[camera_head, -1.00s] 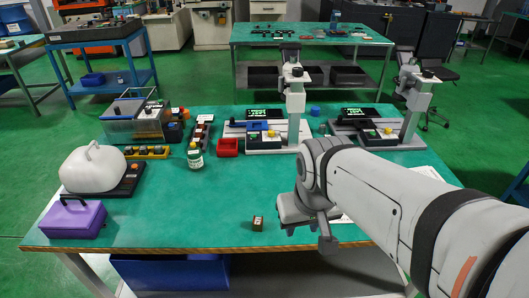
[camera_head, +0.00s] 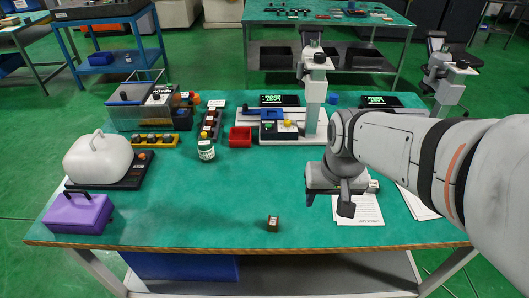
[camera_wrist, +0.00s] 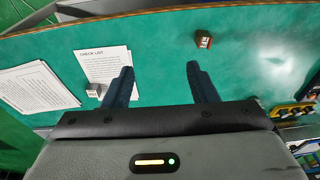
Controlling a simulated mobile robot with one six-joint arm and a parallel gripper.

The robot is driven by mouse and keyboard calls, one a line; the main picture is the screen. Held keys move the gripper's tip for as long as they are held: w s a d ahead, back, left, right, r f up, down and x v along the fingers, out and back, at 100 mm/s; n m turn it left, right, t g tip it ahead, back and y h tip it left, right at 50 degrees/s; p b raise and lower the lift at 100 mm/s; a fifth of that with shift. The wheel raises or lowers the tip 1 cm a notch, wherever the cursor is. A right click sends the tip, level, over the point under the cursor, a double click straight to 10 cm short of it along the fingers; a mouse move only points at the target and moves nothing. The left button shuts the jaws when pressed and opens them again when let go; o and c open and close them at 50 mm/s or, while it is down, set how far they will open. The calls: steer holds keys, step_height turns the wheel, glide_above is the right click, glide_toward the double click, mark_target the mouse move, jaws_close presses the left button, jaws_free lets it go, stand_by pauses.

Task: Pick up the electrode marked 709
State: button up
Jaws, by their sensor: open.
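A small brown block (camera_head: 273,223), seemingly an electrode, stands near the front edge of the green table. It also shows in the wrist view (camera_wrist: 203,39), with a pale marked face too small to read. A second small grey block (camera_wrist: 93,90) lies at the edge of the checklist sheet; it shows at the right of my gripper in the head view (camera_head: 373,186). I cannot tell which block is marked 709. My gripper (camera_wrist: 160,68) is open and empty above the table, between the two blocks in the wrist view. In the head view it (camera_head: 328,203) is right of the brown block.
Checklist sheets (camera_head: 360,211) lie beneath and right of my gripper.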

steer(key=w+a+f+m+g, duration=0.1)
steer(key=w+a+f, duration=0.5)
steer(key=f, duration=0.1)
steer(key=g, duration=0.1)
glide_above(273, 220)
steer(key=shift+m, duration=0.4)
step_height(273, 220, down, 6)
steer(key=shift+a+r+b, duration=0.1)
steer(key=shift+b, duration=0.35)
steer(key=shift+a+f, duration=0.1)
steer(key=shift+f, duration=0.3)
steer(key=f, duration=0.7)
steer(key=shift+d+f, duration=0.1)
steer(key=shift+d, duration=0.1)
steer(key=shift+s, duration=0.1)
steer(key=shift+c, duration=0.5)
jaws_close()
